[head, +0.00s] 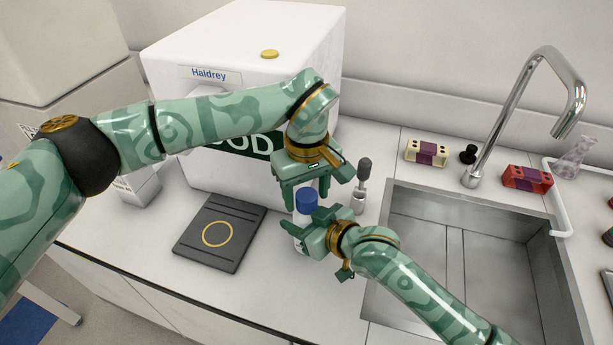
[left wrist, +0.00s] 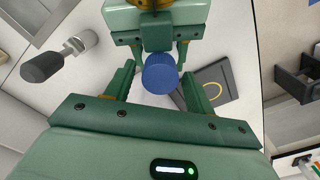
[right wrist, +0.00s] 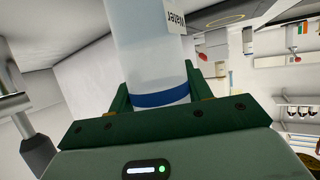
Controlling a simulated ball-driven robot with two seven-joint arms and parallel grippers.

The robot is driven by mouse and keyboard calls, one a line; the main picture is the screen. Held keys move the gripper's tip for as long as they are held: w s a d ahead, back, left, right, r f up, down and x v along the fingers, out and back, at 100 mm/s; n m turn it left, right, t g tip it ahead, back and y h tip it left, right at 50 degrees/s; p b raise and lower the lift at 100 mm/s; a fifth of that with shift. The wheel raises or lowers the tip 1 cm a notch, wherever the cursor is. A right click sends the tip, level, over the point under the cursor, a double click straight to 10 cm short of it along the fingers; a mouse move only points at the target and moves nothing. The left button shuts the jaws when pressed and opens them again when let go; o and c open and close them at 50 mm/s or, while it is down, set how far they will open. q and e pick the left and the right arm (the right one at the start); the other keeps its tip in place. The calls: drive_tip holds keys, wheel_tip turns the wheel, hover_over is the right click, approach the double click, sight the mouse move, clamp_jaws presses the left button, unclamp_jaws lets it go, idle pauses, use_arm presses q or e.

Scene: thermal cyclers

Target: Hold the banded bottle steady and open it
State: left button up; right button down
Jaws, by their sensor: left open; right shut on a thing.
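The banded bottle (head: 298,239) stands upright on the counter in front of the white machine. Its blue cap (head: 306,199) also shows in the left wrist view (left wrist: 160,74). In the right wrist view the pale, clear body (right wrist: 150,50) has a blue band (right wrist: 160,97) and a label reading "Water" (right wrist: 176,18). My right gripper (head: 310,226) is shut on the bottle's body below the cap. My left gripper (head: 315,187) is open above the bottle, pointing down. In the left wrist view the cap appears between its fingers, with a gap on each side.
A dark pad with a yellow ring (head: 240,215) lies left of the bottle. A grey-headed tool (head: 362,182) stands close on the right. The sink (head: 420,215) and tap (head: 520,105) are further right. The white Haldrey machine (head: 180,115) stands behind.

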use_arm(q)
drive_tip(key=shift+f, duration=0.2)
drive_tip(key=c, duration=1)
drive_tip(key=n, duration=1)
drive_tip(key=o, duration=1.1)
drive_tip(key=shift+r, duration=0.1)
